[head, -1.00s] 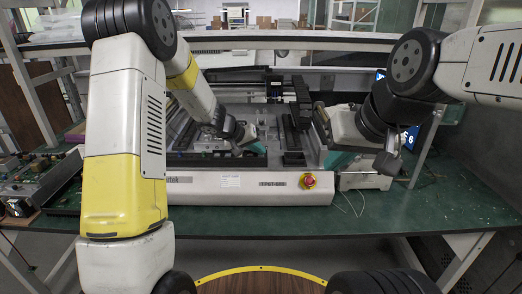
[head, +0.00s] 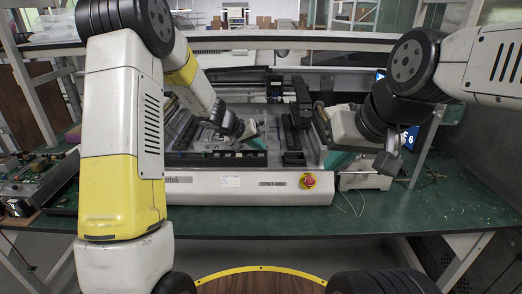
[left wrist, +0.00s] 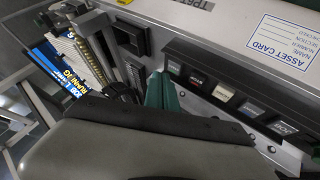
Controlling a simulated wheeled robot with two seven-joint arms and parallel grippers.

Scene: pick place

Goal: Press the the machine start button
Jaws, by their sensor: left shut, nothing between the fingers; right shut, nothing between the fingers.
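The machine (head: 240,184) is a grey-white unit on the green table. In the left wrist view a row of push buttons runs along a dark strip, with a pale button (left wrist: 223,93) in the middle and darker ones on either side. Their labels are too small to tell which is start. My left gripper (head: 257,144), with teal fingers, is shut and empty over the machine. Its fingers (left wrist: 161,90) show beside the strip's left end, close to a green-tinted button (left wrist: 174,68); contact cannot be told. My right gripper (head: 338,161) is shut and empty at the machine's right end.
An asset card (left wrist: 286,40) is stuck above the button strip. Circuit boards (head: 35,180) lie at the left. The green table (head: 440,205) is mostly clear at the right front.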

